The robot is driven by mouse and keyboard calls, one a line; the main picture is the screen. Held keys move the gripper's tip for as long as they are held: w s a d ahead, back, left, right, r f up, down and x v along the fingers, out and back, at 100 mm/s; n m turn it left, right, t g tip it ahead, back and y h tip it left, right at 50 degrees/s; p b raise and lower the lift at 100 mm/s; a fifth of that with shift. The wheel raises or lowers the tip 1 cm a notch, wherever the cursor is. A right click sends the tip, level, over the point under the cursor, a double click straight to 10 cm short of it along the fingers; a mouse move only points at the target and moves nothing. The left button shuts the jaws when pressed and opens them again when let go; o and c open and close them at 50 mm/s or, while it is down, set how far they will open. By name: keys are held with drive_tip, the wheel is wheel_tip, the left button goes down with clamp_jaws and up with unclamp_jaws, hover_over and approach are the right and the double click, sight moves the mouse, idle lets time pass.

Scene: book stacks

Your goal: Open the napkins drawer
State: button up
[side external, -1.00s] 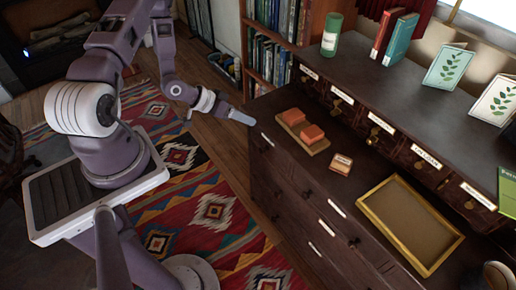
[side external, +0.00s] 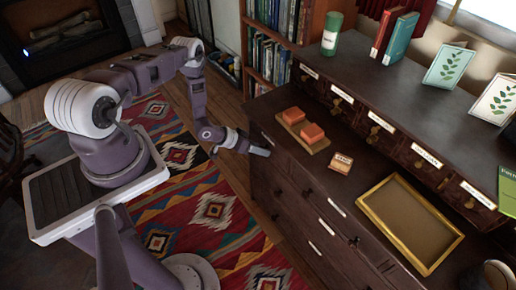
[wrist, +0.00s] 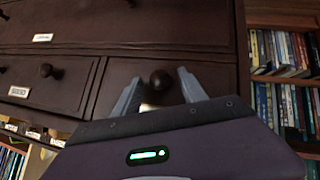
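The dark wooden dresser (side external: 300,172) has drawers with round knobs and white labels. The label print is too small or blurred for me to tell which is the napkins drawer. My gripper (side external: 262,151) is at the dresser's front, at the upper drawer nearest the bookcase. In the wrist view my gripper (wrist: 160,88) is open, with one finger on each side of a dark round knob (wrist: 160,79). I cannot tell whether the fingers touch it. A pale label (wrist: 148,107) on the same drawer front is partly hidden behind my gripper.
On the dresser top are a wooden board with orange blocks (side external: 312,132), a small labelled box (side external: 341,162) and a gold-rimmed tray (side external: 362,203). A row of small labelled drawers (side external: 378,124) stands behind. A bookcase (side external: 269,62) adjoins the dresser. The rug side is open floor.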

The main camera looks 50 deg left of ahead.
clamp_jaws()
idle(1.3)
